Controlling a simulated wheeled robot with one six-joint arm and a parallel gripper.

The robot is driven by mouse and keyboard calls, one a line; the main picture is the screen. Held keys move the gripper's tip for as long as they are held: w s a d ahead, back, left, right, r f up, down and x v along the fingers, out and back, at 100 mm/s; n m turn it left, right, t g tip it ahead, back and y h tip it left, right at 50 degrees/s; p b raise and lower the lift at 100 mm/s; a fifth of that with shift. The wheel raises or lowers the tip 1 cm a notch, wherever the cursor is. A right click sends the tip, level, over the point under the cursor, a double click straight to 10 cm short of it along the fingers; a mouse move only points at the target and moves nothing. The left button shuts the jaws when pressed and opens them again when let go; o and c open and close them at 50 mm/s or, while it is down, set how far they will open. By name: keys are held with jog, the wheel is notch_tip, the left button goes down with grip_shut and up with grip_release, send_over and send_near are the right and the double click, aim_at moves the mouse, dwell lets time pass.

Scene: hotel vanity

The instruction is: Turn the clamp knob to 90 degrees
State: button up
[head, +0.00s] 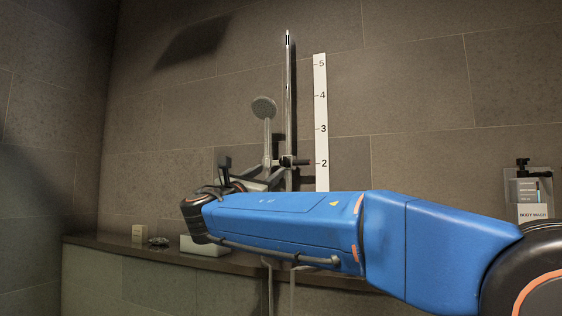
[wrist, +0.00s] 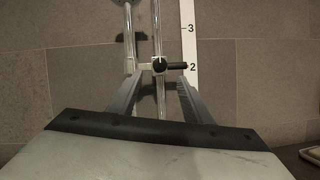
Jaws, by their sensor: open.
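The clamp knob (wrist: 160,65) is a dark round piece on the chrome rail, with a short black lever pointing right, nearly level. It sits about at mark 2 of the scale and also shows in the head view (head: 287,161). My gripper (wrist: 159,80) is open and empty, its two fingers spread to either side of the rail and pointing toward the knob. In the head view my gripper (head: 278,177) is close to the clamp and partly hidden by the arm. Whether the fingers touch the lever I cannot tell.
A hand shower (head: 264,107) is mounted left of the rail (head: 289,90). The white numbered scale (head: 321,110) is right of it. A ledge below holds a small block (head: 138,233) and a white box (head: 203,246). A body wash dispenser (head: 531,195) is at far right.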

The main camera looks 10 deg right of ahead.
aim_at(282, 163)
jog(key=x, duration=0.9)
jog(key=shift+w+d, duration=0.15)
jog(key=shift+w, duration=0.05)
jog(key=shift+c, duration=0.4)
jog(key=c, duration=1)
